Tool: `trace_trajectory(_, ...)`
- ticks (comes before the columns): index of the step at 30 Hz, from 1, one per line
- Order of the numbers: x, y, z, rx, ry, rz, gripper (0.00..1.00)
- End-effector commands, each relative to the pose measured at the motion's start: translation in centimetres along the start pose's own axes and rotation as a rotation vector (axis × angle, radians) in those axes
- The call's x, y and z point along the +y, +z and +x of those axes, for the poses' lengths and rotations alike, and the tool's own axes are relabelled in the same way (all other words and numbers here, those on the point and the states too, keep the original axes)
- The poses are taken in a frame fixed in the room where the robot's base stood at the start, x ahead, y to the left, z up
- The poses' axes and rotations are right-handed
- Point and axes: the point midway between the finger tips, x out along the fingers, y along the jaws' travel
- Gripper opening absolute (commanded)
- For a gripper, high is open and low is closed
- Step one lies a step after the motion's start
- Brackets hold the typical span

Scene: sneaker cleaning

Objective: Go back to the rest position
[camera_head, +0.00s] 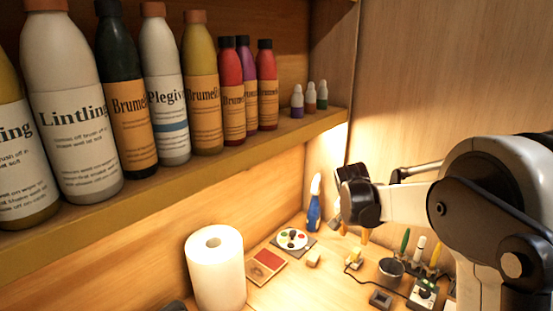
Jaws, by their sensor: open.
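My arm comes in from the right edge of the head view, white and black. Its end, my gripper (357,199), is over the back of the lit worktop, near the wooden wall. The black gripper body faces away, and its fingers are mostly hidden. I see nothing held in it. A blue bottle with a pale tip (314,205) stands just left of my gripper, apart from it in the picture.
A shelf (170,180) with several labelled bottles (70,110) runs along the left, above the worktop. Below are a paper roll (215,268), a red pad (265,267) and a palette-like disc (293,240). A grey cup (390,271) and small tools crowd the right.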

Motion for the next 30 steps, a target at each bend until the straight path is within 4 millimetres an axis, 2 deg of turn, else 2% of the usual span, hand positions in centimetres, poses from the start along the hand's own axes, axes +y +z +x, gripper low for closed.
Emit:
trace_trajectory(6,2.7,4.6,-8.7,0.026,-0.099,-0.169,0.43)
trace_trajectory(9,4.3,7.5,-12.1,0.047,-0.149,-0.257,0.43)
trace_trajectory(15,7.9,14.1,-16.6,0.102,-0.242,-0.427,0.43)
trace_trajectory(21,11.0,20.3,-18.1,0.165,-0.317,-0.569,0.43)
trace_trajectory(24,11.8,22.3,-18.1,0.188,-0.340,-0.615,0.43)
trace_trajectory(30,12.5,23.8,-17.9,0.209,-0.357,-0.653,0.43)
